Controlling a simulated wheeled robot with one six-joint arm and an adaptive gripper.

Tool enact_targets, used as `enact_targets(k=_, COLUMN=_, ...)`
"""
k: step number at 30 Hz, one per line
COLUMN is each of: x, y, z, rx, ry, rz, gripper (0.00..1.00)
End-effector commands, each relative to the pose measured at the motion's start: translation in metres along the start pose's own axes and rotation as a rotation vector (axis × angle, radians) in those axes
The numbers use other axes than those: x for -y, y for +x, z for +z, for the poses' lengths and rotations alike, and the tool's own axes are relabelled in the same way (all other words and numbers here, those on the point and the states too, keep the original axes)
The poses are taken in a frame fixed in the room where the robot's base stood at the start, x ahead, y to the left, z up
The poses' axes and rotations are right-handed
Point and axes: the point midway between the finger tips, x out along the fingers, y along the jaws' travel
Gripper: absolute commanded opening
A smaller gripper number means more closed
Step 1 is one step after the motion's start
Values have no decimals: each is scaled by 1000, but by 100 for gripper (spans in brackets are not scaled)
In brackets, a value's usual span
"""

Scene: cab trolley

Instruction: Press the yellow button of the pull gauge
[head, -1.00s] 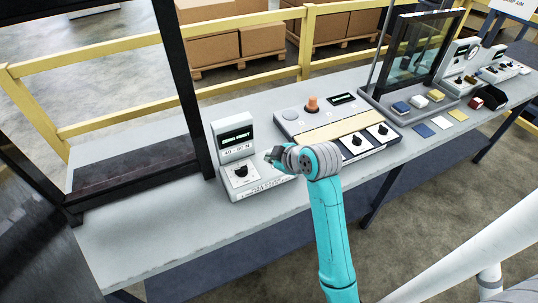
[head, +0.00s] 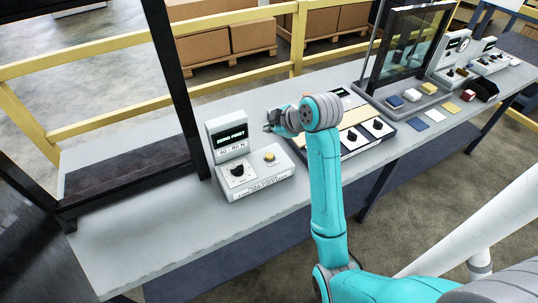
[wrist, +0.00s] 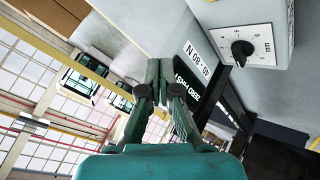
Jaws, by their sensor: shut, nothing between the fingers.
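The pull gauge (head: 222,169) is a white box on the bench, with a dark display reading "ZERO FIRST", a "40 - 80 N" label and a black knob (head: 238,169). Its yellow button (head: 270,157) is on the right of the sloped front, uncovered. My gripper (head: 268,128) is shut and empty, apart from the button and above and behind it in the head view. In the wrist view, the shut fingers (wrist: 164,66) partly cover the display; the label and knob (wrist: 242,50) show, but I cannot see the yellow button.
A black frame (head: 178,95) stands just left of the gauge. A second panel (head: 385,132) with black knobs is to the right, partly behind my arm. Farther right are a tray (head: 405,104) of small blocks, coloured cards and more gauges. A yellow rail (head: 235,48) runs behind the bench.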

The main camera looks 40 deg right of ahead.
Motion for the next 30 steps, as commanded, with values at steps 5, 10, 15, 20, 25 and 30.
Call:
enact_targets(k=5, x=10, y=12, z=9, rx=2, ry=1, rz=-4, gripper=0)
enact_targets(k=10, x=21, y=27, z=20, rx=1, ry=2, rz=-3, gripper=0)
enact_targets(k=15, x=31, y=42, z=31, rx=2, ry=1, rz=-4, gripper=0)
enact_targets(k=20, x=38, y=52, z=38, rx=1, ry=1, rz=-2, gripper=0)
enact_targets(k=25, x=43, y=58, z=42, rx=1, ry=1, rz=-1, gripper=0)
enact_targets(k=30, x=43, y=59, z=43, rx=0, ry=0, rz=0, gripper=0)
